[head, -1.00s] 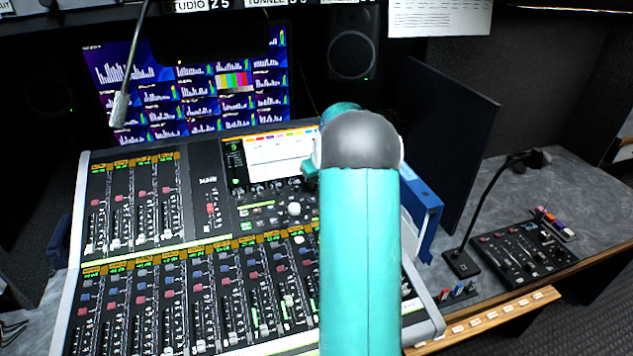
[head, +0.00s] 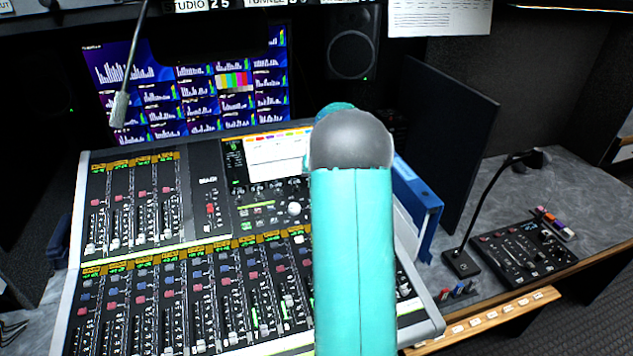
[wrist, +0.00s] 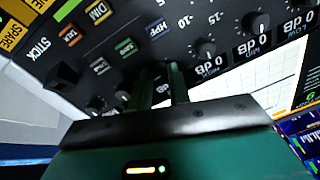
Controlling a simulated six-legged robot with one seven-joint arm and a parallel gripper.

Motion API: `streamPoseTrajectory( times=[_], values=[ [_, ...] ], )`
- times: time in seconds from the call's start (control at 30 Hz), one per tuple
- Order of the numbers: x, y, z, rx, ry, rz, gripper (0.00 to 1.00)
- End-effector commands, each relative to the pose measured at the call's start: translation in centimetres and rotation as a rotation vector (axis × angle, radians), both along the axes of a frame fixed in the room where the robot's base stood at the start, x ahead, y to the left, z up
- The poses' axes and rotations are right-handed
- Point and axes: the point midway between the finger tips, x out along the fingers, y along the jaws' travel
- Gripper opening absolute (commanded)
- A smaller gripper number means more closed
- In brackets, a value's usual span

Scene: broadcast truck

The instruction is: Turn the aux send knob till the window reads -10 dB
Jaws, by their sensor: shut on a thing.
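In the wrist view my gripper (wrist: 162,84) reaches up to the console panel, its two dark green fingers shut on a knob whose body is mostly hidden between them. I take it for the aux send knob, but cannot read its name. Scale figures, among them -10, are printed on the panel above and to the right of the fingers. A readout window (wrist: 208,68) to the right of the fingers reads 0 dB. I cannot tell whether it belongs to the held knob. In the head view my arm hides the gripper.
More small black knobs (wrist: 256,22) with 0 dB windows (wrist: 251,45) stand at the right. HPF (wrist: 158,28) and DIM (wrist: 98,11) buttons lie close by. In the head view the mixing console (head: 215,246) has many faders; a blue binder (head: 418,195) stands right of my arm.

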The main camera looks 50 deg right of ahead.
Motion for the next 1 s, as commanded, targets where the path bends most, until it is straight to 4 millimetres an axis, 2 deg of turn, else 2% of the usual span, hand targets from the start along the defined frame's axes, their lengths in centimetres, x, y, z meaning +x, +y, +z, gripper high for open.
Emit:
streamPoseTrajectory(
  times=[0.23,0.67,0.7,0.77,1.0],
  values=[
    [0.05,-0.03,0.08,0.023,-0.015,-0.068,0.0],
    [0.05,-0.04,0.08,0.026,-0.018,-0.078,0.0],
    [0.04,-0.05,0.08,0.026,-0.018,-0.078,0.26],
    [0.05,-0.03,0.07,0.027,-0.017,-0.077,0.38],
    [0.01,-0.02,0.03,0.027,-0.017,-0.077,0.4]
  ],
)
